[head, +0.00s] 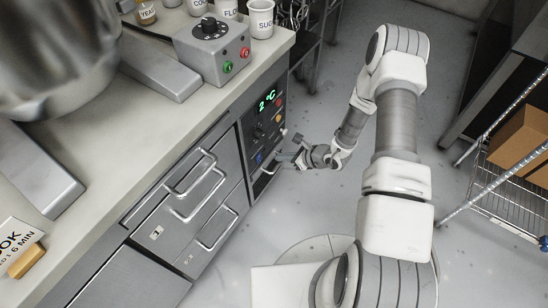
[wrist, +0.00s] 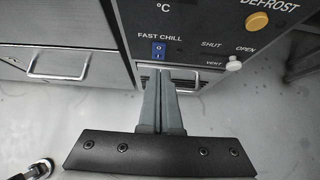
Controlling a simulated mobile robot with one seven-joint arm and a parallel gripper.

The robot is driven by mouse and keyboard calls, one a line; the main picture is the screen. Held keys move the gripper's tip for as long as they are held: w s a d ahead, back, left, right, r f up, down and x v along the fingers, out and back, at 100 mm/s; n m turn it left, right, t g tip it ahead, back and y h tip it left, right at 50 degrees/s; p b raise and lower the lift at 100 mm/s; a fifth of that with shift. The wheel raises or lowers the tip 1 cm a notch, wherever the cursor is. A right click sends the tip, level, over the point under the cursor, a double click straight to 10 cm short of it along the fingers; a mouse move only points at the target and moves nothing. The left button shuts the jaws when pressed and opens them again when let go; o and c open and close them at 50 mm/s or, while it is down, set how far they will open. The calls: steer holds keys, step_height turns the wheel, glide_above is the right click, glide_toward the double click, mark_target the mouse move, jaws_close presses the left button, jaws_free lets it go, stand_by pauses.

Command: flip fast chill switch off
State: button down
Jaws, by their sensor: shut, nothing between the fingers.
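The fast chill switch (wrist: 158,50) is a small blue rocker marked I and O, under the words FAST CHILL on a dark control panel (wrist: 200,25). In the head view the switch (head: 259,158) is a small blue spot low on the panel at the end of the counter. My gripper (wrist: 159,72) is shut and empty, its fingertips just below the switch in the wrist view. I cannot tell whether they touch the panel. In the head view my gripper (head: 280,158) is close in front of the panel. Which way the rocker is pressed is too small to tell.
A yellow DEFROST button (wrist: 257,21) and a white vent lever (wrist: 233,64) sit right of the switch. Drawers with bar handles (head: 215,230) are left of the panel. A green display (head: 267,100) reads 2 °C. The floor around my arm is clear; a wire rack (head: 500,190) stands right.

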steer(key=v, duration=0.5)
steer(key=shift+w+a+r+p, duration=0.1)
steer(key=shift+a+r+p, duration=0.05)
steer(key=shift+r+p, duration=0.3)
steer(key=shift+r, duration=0.1)
steer(key=s+a+r+n+g+y, duration=0.1)
steer(key=s+a+r+n+g, duration=0.15)
steer(key=r+n, duration=0.75)
steer(key=s+a+r+n+g, duration=0.1)
steer(key=a+r+n, duration=0.2)
steer(key=r, duration=1.3)
steer(key=s+d+r+n+t+h, duration=0.2)
steer(key=s+d+r+n+h, duration=0.3)
steer(key=s+r, duration=0.4)
steer(key=s+d+r+n+t+h, duration=0.1)
steer(key=s+d+r+n+h, duration=0.3)
steer(key=s+r+n, duration=0.4)
step_height(320, 180, up, 13)
steer(key=s+p, duration=0.1)
steer(key=p, duration=1.1)
steer(key=shift+d, duration=0.3)
